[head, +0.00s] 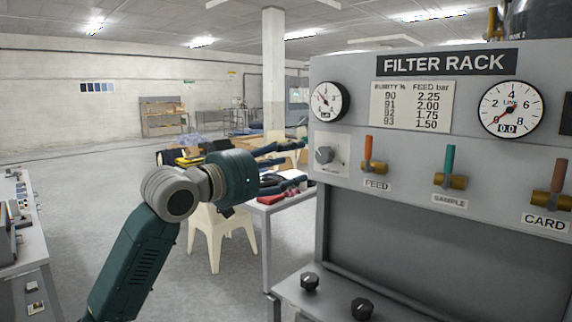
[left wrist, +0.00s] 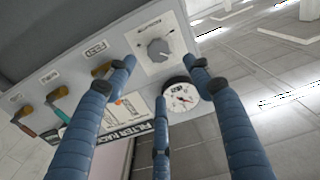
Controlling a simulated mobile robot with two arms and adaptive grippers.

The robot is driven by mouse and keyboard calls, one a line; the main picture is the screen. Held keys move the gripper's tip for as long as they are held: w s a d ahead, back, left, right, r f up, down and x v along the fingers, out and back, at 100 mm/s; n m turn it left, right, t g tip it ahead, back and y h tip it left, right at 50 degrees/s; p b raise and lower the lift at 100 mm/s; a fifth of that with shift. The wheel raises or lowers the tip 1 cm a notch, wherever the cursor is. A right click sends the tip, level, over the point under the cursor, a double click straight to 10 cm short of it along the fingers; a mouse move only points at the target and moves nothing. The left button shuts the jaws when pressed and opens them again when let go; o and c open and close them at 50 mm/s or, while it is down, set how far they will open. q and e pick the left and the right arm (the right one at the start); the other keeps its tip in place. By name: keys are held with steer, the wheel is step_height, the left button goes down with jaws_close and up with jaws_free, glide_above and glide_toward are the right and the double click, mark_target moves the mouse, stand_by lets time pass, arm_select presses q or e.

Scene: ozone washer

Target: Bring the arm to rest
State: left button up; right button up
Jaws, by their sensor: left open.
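My left arm reaches in from the left of the head view, raised and bent toward the rack. My left gripper (head: 288,162) has its blue fingers pointing at the left edge of the filter rack (head: 420,180). In the left wrist view, the gripper (left wrist: 161,82) has its three fingers spread, with nothing between them. A grey knob (head: 325,155) on a white plate is just beyond the fingers; it also shows between two of them in the left wrist view (left wrist: 158,49). The fingers look apart from the knob. My right gripper is not in view.
The rack carries gauges (head: 511,109) and levers for feed (head: 374,157), sample (head: 450,168) and card (head: 560,186). A cluttered table (head: 268,205) and a cream stool (head: 215,240) stand behind my arm. A grey bench (head: 22,270) is at left. Open floor lies between.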

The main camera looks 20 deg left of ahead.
arm_select(q)
steer(key=shift+s+a, duration=0.15)
steer(key=shift+s, duration=0.35)
